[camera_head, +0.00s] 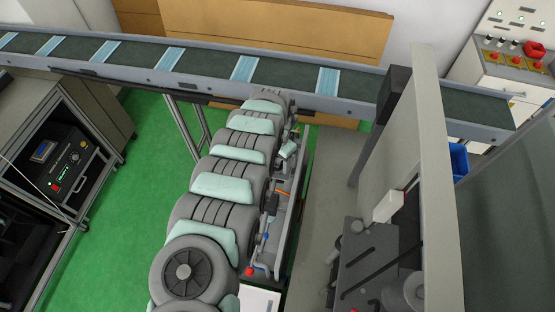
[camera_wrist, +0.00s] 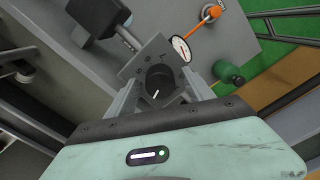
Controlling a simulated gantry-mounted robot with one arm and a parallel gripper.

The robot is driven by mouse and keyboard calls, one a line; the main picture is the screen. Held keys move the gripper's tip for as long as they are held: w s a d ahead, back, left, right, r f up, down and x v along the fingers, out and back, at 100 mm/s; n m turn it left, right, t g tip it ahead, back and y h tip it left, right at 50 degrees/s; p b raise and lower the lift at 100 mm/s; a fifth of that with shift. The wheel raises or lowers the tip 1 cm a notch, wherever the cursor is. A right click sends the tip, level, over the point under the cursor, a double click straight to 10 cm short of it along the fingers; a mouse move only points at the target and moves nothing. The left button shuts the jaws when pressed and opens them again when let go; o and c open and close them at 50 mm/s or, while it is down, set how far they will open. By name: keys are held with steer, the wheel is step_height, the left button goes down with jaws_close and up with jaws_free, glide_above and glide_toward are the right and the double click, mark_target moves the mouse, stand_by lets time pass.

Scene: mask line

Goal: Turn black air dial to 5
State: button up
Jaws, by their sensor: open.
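The black air dial (camera_wrist: 159,76) is a round black knob on a grey square plate, in the middle of the wrist view. A short white mark shows on its face. The numbers around it are too small to read. My gripper (camera_wrist: 161,90) is open, with one finger on either side of the dial. I cannot tell whether the fingers touch it. In the head view my arm stretches away toward the conveyor, and I cannot make out the gripper or the dial there.
Beside the dial are a round white gauge (camera_wrist: 181,48), an orange handle (camera_wrist: 205,29) and a green knob (camera_wrist: 228,71). A conveyor (camera_head: 205,67) carrying blue masks crosses the back. A grey upright panel (camera_head: 437,180) stands right of my arm. Green floor is open to the left.

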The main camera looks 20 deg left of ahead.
jaws_close()
stand_by(0.6)
steer(key=m, duration=0.7)
steer(key=shift+m+b, duration=0.3)
steer(key=m, duration=0.4)
steer(key=shift+m+b, duration=0.3)
steer(key=shift+m, duration=1.7)
